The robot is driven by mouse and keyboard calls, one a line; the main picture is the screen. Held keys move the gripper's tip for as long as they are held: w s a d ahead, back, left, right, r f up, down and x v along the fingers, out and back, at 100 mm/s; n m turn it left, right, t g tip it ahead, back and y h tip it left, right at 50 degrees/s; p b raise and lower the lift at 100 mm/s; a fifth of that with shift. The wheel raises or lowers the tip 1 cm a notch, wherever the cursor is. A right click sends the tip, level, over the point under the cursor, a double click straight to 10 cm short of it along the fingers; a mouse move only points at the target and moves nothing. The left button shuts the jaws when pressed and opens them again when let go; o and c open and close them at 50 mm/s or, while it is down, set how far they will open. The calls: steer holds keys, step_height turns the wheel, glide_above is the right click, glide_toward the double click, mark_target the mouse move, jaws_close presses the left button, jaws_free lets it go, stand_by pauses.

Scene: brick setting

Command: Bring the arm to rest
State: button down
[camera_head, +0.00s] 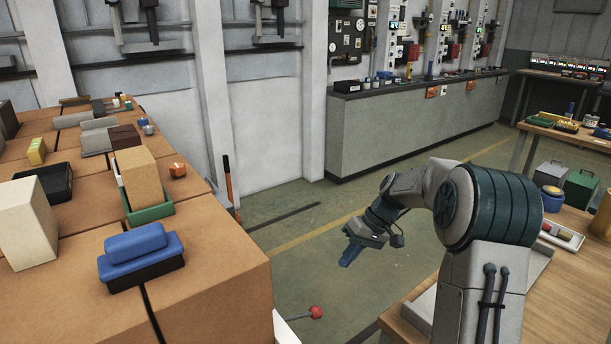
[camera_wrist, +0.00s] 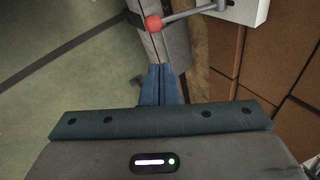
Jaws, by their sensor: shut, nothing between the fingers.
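My gripper (camera_head: 350,254) hangs at the end of my bent arm, over the open floor between the brick-coloured block stack on the left and the wooden table on the right. Its blue fingers point down and to the left. In the wrist view the blue fingers (camera_wrist: 160,84) are together, with nothing between them. My gripper touches nothing that I can see in the head view.
The block stack (camera_head: 225,272) bears a blue-topped box (camera_head: 137,246) and a tan block in a green tray (camera_head: 149,211). A red-knobbed lever (camera_head: 316,312) stands low near the stack; its knob also shows in the wrist view (camera_wrist: 153,23). A wooden table (camera_head: 568,285) is at right.

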steer(key=s+r+m+t+h+p, duration=0.1)
steer(key=s+r+h+p, duration=0.1)
steer(key=s+r, duration=0.3)
steer(key=s+r+m+t+h+p, duration=0.1)
steer(key=s+r, duration=0.4)
steer(key=s, duration=0.8)
steer(key=s+r+m+t+h+p, duration=0.1)
steer(key=s+r+h+p, duration=0.2)
steer(key=s, duration=0.7)
step_height(320, 180, up, 2)
steer(key=shift+a+r+m+t+p, duration=0.1)
steer(key=shift+a+m+t+p, duration=0.25)
steer(key=shift+p, duration=0.75)
steer(key=shift+a, duration=0.1)
